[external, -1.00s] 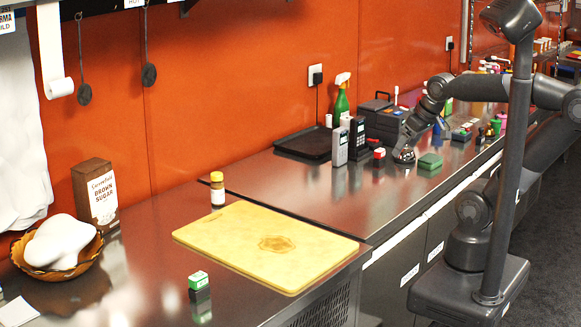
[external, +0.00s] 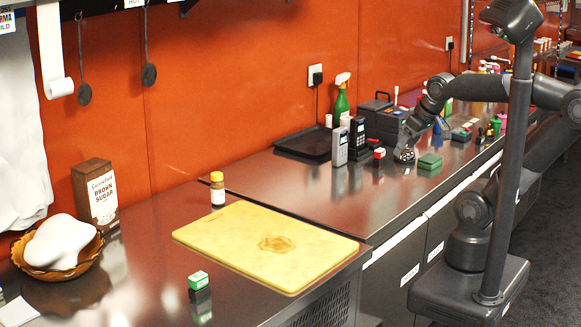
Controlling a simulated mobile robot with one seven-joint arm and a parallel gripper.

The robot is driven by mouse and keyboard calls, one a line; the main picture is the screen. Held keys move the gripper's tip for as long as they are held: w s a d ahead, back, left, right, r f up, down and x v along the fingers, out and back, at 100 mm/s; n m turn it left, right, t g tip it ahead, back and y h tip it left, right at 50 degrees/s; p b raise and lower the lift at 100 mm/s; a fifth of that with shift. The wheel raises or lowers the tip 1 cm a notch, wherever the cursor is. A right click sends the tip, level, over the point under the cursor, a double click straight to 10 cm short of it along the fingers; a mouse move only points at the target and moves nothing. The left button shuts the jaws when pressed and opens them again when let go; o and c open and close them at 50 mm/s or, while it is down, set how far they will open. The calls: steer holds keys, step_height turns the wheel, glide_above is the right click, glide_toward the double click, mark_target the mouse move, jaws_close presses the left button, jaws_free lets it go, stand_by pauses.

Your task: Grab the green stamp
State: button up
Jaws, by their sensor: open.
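A flat green block (external: 430,161) lies on the far dark counter. A small green-topped box with a white label (external: 198,281) stands on the near counter. I cannot tell for sure which of them is the green stamp. The near green-topped box is far from the gripper.
A small red-topped item (external: 379,153) and black and grey handsets (external: 357,139) stand just left of my gripper. A green spray bottle (external: 342,102) and dark tray (external: 304,144) are behind. A yellow cutting board (external: 325,250) lies nearer. Several small items crowd the counter to the right.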

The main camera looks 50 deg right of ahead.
steer(key=shift+c, duration=1.4)
steer(key=shift+w, duration=0.1)
